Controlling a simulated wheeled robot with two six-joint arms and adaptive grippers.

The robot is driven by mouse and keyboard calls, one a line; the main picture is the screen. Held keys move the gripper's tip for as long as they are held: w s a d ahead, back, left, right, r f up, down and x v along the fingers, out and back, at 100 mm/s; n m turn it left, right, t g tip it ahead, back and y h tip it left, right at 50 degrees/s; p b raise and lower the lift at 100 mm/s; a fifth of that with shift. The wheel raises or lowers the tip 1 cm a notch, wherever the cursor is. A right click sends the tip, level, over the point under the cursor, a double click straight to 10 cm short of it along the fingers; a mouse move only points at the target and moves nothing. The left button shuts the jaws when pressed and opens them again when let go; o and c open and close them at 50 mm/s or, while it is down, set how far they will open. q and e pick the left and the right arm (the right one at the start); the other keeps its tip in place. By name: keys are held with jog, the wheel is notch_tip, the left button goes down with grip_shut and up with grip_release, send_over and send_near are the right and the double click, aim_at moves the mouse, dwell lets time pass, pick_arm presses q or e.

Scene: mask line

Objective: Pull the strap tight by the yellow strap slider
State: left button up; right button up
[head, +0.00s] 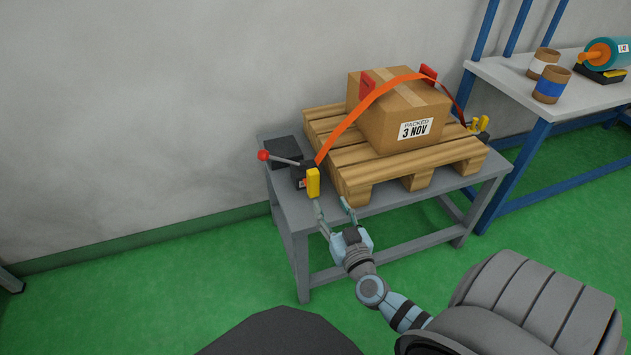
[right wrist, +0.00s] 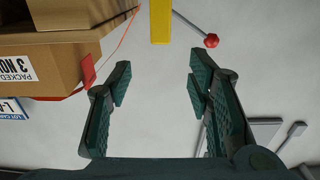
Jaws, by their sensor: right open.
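The yellow strap slider (head: 313,182) sits upright at the front left of the pallet, beside a dark ratchet block (head: 299,174) with a red-knobbed lever (head: 264,155). The orange strap (head: 362,104) runs from there up over the cardboard box (head: 392,112) and down its far right side. My right gripper (head: 333,205) is open and empty, just in front of and below the slider. In the right wrist view the slider (right wrist: 160,22) shows ahead, between and beyond the open fingers (right wrist: 158,88). No contact shows. My left gripper is not in view.
The box stands on a wooden pallet (head: 358,160) on a grey table (head: 285,200). Red corner guards (head: 367,89) sit under the strap. A second yellow piece (head: 484,122) is at the pallet's right end. A blue-legged bench (head: 515,92) with rolls stands at right.

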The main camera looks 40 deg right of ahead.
aim_at(315, 176)
jog(key=b+x, duration=0.3)
jog(key=x, duration=1)
jog(key=shift+w+d+r+b, duration=0.1)
jog(key=shift+b, duration=0.25)
jog(key=shift+w+d+r, duration=0.1)
jog(key=shift+w, duration=0.2)
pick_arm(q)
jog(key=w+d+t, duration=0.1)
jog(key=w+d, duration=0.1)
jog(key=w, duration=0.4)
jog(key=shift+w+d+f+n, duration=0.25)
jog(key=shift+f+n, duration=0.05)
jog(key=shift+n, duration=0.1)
pick_arm(e)
grip_shut()
